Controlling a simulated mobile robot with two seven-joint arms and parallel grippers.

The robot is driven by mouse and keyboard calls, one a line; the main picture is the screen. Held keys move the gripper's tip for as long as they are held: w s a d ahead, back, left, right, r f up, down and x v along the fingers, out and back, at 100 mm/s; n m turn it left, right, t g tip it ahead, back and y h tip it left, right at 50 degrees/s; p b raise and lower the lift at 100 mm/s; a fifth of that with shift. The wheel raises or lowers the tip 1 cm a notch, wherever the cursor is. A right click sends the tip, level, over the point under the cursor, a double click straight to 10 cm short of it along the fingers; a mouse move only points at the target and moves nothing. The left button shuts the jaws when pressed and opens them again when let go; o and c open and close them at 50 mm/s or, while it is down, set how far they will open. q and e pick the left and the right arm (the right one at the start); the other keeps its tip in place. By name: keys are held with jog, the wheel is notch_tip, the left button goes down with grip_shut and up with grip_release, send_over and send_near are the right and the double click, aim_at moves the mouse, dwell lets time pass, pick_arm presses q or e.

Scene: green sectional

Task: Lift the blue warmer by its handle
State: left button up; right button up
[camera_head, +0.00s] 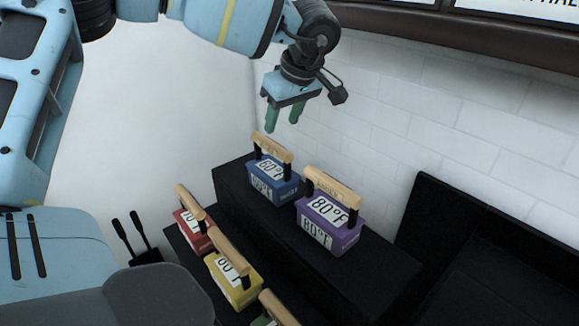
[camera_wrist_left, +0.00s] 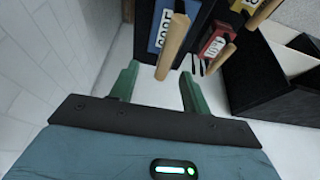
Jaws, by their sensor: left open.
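In the left wrist view, the wooden handle (camera_wrist_left: 173,46) appears beyond the open fingers (camera_wrist_left: 157,92), and part of the blue warmer (camera_wrist_left: 161,22) shows at the top. The fingers look apart from the handle. My right gripper is not in view.
A purple 80°F warmer (camera_head: 328,225) stands close to the right of the blue one. Red (camera_head: 192,229) and yellow (camera_head: 233,279) warmers sit on the lower black step, with another partly visible at the bottom edge. A white brick wall (camera_head: 400,110) rises behind.

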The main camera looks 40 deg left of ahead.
aim_at(272, 142)
pick_arm(q)
jog(key=shift+s+r, duration=0.15)
jog(key=shift+s+a+f, duration=0.1)
jog(key=shift+f, duration=0.15)
jog(key=shift+x, duration=0.8)
jog(key=shift+s+a+f, duration=0.1)
jog(key=shift+a+f, duration=0.1)
jog(key=shift+f, duration=0.25)
jog(key=x, duration=0.4)
jog(key=shift+s+a+f+p, duration=0.25)
jog(key=shift+f+p, duration=0.05)
jog(key=shift+f, duration=0.05)
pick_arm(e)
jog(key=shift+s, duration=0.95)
pick_arm(q)
jog(key=shift+f+b, duration=0.2)
jog(key=shift+b, duration=0.2)
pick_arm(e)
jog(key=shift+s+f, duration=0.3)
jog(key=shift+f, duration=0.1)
